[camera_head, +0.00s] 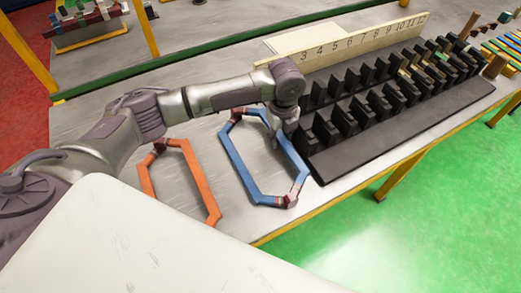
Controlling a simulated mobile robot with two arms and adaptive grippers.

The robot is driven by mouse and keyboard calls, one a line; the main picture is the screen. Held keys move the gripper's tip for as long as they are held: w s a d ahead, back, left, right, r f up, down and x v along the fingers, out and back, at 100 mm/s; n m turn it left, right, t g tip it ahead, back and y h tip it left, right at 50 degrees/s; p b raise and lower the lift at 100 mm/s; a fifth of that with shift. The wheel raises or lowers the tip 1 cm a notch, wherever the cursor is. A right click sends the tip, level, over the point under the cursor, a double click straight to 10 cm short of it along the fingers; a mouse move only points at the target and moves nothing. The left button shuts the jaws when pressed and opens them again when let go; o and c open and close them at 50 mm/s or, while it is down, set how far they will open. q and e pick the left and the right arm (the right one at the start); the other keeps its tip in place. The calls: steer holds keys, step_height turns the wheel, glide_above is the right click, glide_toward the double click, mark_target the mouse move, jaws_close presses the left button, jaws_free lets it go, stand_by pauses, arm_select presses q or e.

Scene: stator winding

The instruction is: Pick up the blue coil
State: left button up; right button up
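The blue coil (233,157) is a long six-sided loop lying flat on the metal table, with reddish-brown wrapped parts at its two ends. My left gripper (277,138) points down from the wrist over the far right part of the blue coil, close to its right long side. The wrist and gripper hide a piece of that side. The fingers are small and dark here, so I cannot tell whether they are open or shut, or whether they touch the coil. My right gripper is not in view.
An orange coil (202,184) lies left of the blue one. A black slotted rack (405,125) stands just right of the blue coil, with a numbered board (345,45) behind it. The table's yellow front edge (330,202) is close to the coil's near end.

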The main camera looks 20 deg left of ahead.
arm_select(q)
jaws_close()
steer(key=shift+r, duration=0.1)
